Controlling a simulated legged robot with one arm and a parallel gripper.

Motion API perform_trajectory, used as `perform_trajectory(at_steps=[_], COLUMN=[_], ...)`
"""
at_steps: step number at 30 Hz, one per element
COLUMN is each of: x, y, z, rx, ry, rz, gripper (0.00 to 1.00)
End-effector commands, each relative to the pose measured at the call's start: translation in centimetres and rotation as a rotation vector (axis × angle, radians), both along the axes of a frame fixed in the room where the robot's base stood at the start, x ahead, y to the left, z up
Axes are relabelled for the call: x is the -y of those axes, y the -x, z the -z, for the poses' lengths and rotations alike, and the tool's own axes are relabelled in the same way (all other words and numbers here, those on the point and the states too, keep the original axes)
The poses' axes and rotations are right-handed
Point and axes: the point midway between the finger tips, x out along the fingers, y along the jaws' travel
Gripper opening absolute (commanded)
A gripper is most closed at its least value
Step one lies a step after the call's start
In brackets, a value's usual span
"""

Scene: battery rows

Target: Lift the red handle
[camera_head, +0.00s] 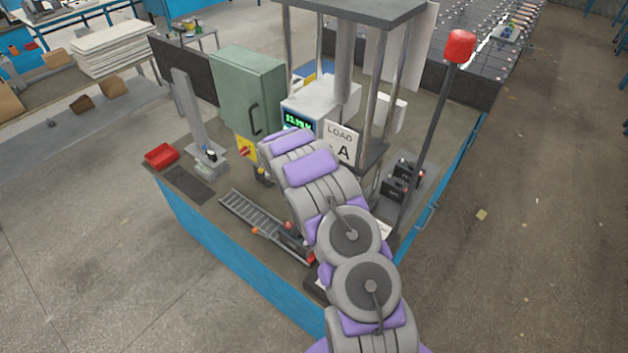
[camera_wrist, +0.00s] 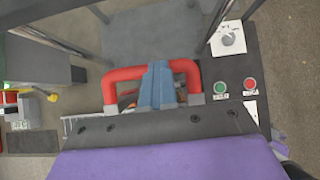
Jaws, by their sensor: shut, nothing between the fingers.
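The red handle (camera_wrist: 125,73) is a U-shaped bar with grey feet at the middle of the wrist view. My gripper (camera_wrist: 160,68) shows there as a blue, tapered pair of fingers, shut and empty. The fingers overlap the middle of the handle's bar in the picture and hide that part of it. I cannot tell whether they touch it. In the head view my arm covers the area, and I cannot clearly make out the handle or the fingers.
Right of the handle are a green button (camera_wrist: 221,85), a red button (camera_wrist: 250,83) and a white-plated knob (camera_wrist: 229,38). In the head view, a green cabinet (camera_head: 245,85), a LOAD A sign (camera_head: 341,143) and a red-topped pole (camera_head: 459,47) stand on the blue-sided bench (camera_head: 215,245).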

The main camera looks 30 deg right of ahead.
Motion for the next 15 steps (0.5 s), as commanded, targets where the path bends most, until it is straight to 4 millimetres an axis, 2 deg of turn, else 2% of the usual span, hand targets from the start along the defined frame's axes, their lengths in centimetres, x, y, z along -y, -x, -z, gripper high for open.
perform_trajectory(at_steps=[10,15], x=[0.1,-1.9], y=[0.0,0.6], z=[-0.1,-0.9], rx=[0.0,0.002], ry=[0.0,0.001], rz=[0.001,-0.001], gripper=[0.0,0.0])
